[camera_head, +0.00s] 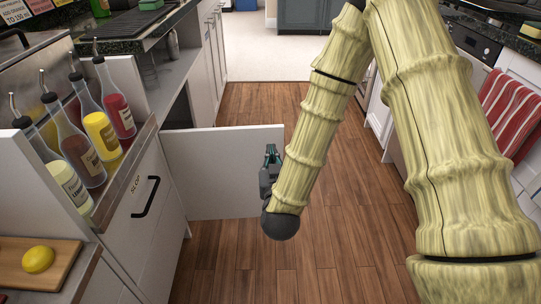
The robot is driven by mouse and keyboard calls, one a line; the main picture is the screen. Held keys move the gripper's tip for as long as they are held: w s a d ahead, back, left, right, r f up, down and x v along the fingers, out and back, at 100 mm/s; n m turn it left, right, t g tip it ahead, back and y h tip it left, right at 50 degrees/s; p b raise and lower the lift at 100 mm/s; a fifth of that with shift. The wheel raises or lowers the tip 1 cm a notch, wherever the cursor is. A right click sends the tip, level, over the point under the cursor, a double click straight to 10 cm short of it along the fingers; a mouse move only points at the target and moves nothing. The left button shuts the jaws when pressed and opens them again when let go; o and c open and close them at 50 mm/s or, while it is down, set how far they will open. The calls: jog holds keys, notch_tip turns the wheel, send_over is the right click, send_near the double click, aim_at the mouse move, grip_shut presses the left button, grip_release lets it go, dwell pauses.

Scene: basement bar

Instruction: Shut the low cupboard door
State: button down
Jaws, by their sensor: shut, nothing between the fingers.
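The low cupboard door (215,170) is a white panel at the left of the aisle. It stands open, swung out from the left cabinet row across part of the wooden floor. My gripper (270,155) is dark and small in the view, at the door's free right edge. It is shut and holds nothing. Whether it touches the door I cannot tell. My arm covers the floor to the right of the door. The cupboard's opening lies behind the door and shows only in part.
Several sauce bottles (100,130) stand in a rack at the left, above a drawer with a black handle (146,197). A lemon (38,259) lies on a wooden board. A red striped towel (512,112) hangs at the right. The wooden floor (250,105) beyond the door is clear.

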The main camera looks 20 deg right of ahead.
jog(key=b, duration=0.4)
send_near(268, 131)
jog(key=x, duration=0.3)
jog(key=r+x, duration=0.1)
jog(key=x, duration=0.1)
jog(key=shift+w+d+r, duration=0.1)
jog(key=shift+w+r, duration=0.1)
jog(key=shift+w, duration=0.15)
jog(key=shift+x, duration=0.75)
jog(key=shift+r, duration=0.15)
